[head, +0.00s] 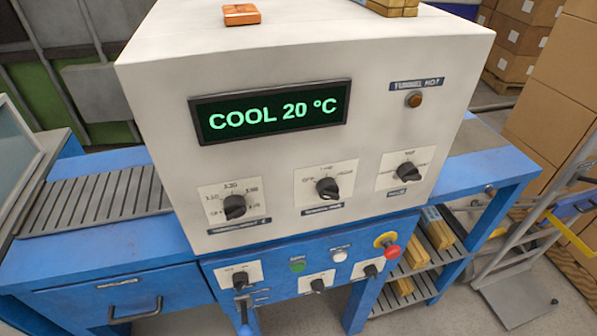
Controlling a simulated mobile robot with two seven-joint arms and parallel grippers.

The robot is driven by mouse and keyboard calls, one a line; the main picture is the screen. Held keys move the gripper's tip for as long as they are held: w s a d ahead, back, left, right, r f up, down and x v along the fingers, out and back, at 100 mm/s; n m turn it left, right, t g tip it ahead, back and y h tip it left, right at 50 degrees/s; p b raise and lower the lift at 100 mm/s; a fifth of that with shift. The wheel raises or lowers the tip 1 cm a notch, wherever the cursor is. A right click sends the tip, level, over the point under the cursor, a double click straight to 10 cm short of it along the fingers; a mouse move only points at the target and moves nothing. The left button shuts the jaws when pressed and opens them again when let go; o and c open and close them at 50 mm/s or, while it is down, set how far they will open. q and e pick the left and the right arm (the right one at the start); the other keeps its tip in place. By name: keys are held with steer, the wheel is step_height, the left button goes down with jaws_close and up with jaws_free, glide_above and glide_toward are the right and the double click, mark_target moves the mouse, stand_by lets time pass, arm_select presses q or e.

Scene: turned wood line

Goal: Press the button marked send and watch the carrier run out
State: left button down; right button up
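A white machine housing (160,75) with a lit display (268,112) reading "COOL 20 °C" stands in the middle of the head view. On the blue panel below it are a green button (297,265), a white button (339,255) and a red mushroom button (391,251) on a yellow base. Their small labels are too blurred to read, so I cannot tell which is marked send. I cannot make out a carrier. A slatted bed (95,200) runs into the housing from the left. Neither of my grippers is in view.
Several black knobs (327,187) sit on the housing and panel. An amber lamp (414,99) is under a label reading "TUNNEL HOT". A drawer (125,300) is at lower left. Wooden pieces (435,228) lie on a lower shelf. A hand truck (520,290) and cartons (555,110) stand right.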

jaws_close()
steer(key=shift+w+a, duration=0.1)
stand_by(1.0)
